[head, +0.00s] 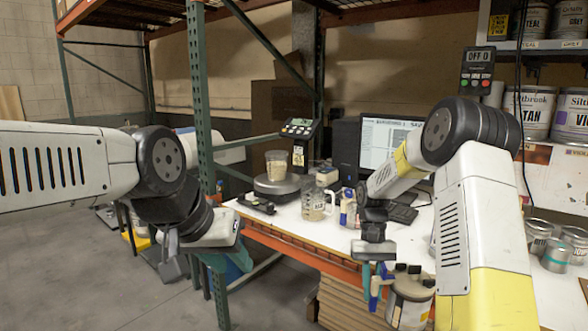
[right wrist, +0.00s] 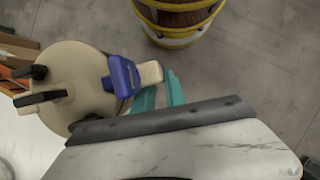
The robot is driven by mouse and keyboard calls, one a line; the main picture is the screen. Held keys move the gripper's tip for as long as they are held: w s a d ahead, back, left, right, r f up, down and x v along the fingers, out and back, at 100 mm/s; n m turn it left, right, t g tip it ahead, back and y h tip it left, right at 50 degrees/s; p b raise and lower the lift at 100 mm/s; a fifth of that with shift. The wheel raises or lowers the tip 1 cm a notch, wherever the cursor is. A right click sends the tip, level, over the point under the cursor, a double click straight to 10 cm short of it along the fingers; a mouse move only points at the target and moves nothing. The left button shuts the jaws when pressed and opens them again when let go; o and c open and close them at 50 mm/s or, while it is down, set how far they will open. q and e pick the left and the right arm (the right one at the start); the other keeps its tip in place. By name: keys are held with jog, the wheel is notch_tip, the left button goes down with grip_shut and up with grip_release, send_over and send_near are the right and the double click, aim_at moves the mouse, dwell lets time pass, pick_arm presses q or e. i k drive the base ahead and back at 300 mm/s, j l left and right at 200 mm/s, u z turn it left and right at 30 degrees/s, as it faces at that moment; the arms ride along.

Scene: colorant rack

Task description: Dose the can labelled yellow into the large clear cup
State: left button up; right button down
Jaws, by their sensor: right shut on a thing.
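A lidded can (head: 408,302) with a beige lid and dark knobs hangs at my right gripper (head: 374,284), beyond the table's front edge. In the right wrist view, the can (right wrist: 75,85) shows from above, and the teal fingers of my right gripper (right wrist: 155,95) are shut on its handle with the blue clip. The can's label is not readable. A large clear cup (head: 276,170) stands upright on the round dark scale (head: 277,187), apart from both grippers. My left gripper (head: 174,258) is at the left, away from the table; its finger gap is not clear.
A clear measuring jug (head: 314,204) and small containers stand on the white table (head: 290,226) beside the scale. A monitor (head: 388,146) and keyboard are behind. Paint cans (head: 539,112) fill the right shelves, with several small cans below. A green rack post (head: 200,110) rises left of the table.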

aim_at(277, 160)
jog(key=i+j, duration=0.15)
jog(key=j, duration=0.35)
jog(key=i+j+z, duration=0.1)
jog(key=j, duration=0.35)
jog(key=i+j, duration=0.2)
jog(key=j, duration=0.3)
jog(key=i+j+z, duration=0.1)
jog(key=j, duration=0.4)
jog(key=i+j+z, duration=0.1)
jog(key=j, duration=0.4)
jog(key=i+j, duration=0.2)
jog(key=j, duration=0.3)
